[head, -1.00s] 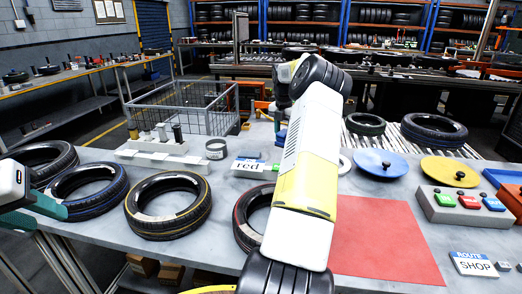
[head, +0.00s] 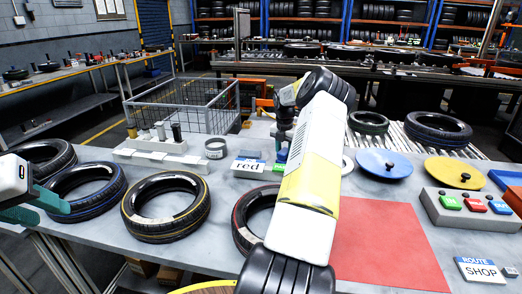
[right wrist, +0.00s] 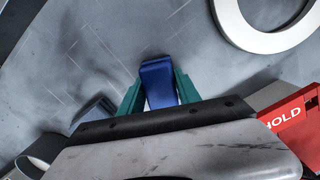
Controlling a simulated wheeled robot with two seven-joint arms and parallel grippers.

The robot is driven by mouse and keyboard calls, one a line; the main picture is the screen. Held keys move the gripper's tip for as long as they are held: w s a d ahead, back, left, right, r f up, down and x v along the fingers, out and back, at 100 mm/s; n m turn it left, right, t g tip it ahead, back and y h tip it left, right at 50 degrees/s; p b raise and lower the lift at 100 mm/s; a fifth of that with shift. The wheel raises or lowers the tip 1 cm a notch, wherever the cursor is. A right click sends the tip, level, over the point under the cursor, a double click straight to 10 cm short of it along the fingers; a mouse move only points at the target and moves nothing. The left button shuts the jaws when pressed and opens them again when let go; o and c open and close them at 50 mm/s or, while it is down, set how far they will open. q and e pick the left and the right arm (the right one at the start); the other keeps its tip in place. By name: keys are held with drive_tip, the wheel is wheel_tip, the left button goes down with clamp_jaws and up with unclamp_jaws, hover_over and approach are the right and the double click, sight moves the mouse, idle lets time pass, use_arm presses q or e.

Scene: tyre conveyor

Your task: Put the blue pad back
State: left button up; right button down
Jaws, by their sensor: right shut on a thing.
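The blue pad (right wrist: 158,84) is between the teal fingers of my right gripper (right wrist: 160,97) in the right wrist view, and the gripper is shut on it. A dark shadow lies on the grey bench to its left. In the head view my right forearm hides most of that gripper; a bit of blue (head: 282,155) shows beside the arm, near the card reading "red" (head: 250,166). My left gripper (head: 38,208) is at the left edge, empty, its teal fingers apart beside a blue-striped tyre (head: 82,208).
A white stand (head: 160,160) with several upright pieces is left of the card. A dark round tin (head: 215,148), a white ring (right wrist: 262,25) and a red HOLD sign (right wrist: 292,122) are near the right gripper. Several tyres line the front; a red mat (head: 385,245) lies right.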

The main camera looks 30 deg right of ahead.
sight(283, 151)
drive_tip(key=c, duration=0.9)
unclamp_jaws()
drive_tip(key=shift+o, duration=0.2)
wheel_tip(283, 151, up, 12)
drive_tip(key=a, duration=0.1)
drive_tip(key=s+a+r+m+t, duration=0.1)
drive_tip(key=a+r+m, duration=0.3)
drive_tip(key=a+r, duration=0.75)
drive_tip(key=s+a+r+m+t, duration=0.1)
drive_tip(key=s+a+r+m, duration=0.2)
drive_tip(key=a, duration=0.4)
drive_tip(key=s+a+r+m+t, duration=0.1)
drive_tip(key=s+a+r+m, duration=0.1)
drive_tip(key=s+a, duration=0.4)
drive_tip(key=s+a+f+m+t+y, duration=0.1)
drive_tip(key=s+a+m, duration=0.6)
drive_tip(key=s, duration=0.3)
drive_tip(key=s+a+f+m+t+y, duration=0.1)
drive_tip(key=s+a+f+m+y, duration=0.1)
drive_tip(key=s+a+m, duration=0.5)
drive_tip(key=s, duration=0.4)
drive_tip(key=shift+s+a+t, duration=0.25)
drive_tip(key=shift+a+t, duration=0.05)
drive_tip(key=shift+t, duration=0.1)
